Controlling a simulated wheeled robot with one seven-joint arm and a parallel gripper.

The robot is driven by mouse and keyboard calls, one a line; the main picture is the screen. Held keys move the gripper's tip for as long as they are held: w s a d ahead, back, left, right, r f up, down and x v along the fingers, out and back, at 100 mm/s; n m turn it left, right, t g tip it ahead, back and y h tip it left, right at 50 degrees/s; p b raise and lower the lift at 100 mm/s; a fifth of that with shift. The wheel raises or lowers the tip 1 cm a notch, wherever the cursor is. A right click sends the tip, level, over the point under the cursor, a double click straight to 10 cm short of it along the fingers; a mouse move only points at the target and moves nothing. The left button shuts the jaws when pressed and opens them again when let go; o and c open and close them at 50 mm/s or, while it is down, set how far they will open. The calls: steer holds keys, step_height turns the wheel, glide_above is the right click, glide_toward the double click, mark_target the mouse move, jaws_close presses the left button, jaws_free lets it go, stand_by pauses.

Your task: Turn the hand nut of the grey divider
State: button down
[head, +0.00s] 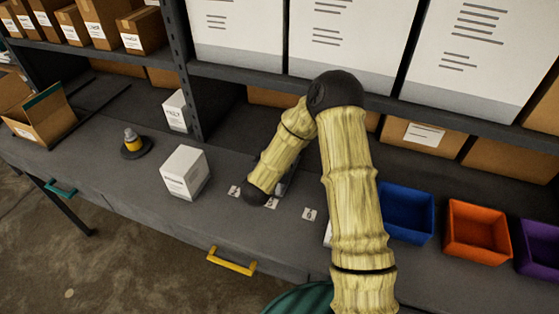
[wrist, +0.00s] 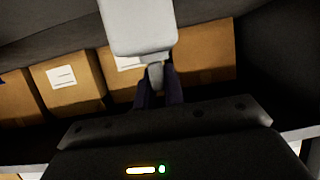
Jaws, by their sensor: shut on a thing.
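In the wrist view, a light grey block with rounded corners (wrist: 138,28), which looks like the grey divider, fills the top middle. A small grey piece (wrist: 156,74), apparently its hand nut, sticks out below it. The dark fingers of my gripper (wrist: 160,92) are shut on this small piece, one on each side. In the head view my own arm hides most of the gripper and the divider; only a bit of grey shows beside the forearm, above the bench. The nut's turn angle cannot be told.
A white box (head: 184,172) and a yellow-and-grey item on a dark round base (head: 133,145) stand left on the bench. Small labels (head: 309,214) lie near my arm. Blue (head: 406,212), orange (head: 477,232) and purple (head: 540,246) bins stand right. Shelved cartons (head: 425,135) line the back.

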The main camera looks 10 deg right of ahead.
steer(key=shift+m+h, duration=0.3)
steer(key=c, duration=1.5)
jaws_free()
steer(key=b+v, duration=0.4)
steer(key=v, duration=1.3)
steer(key=shift+r, duration=0.25)
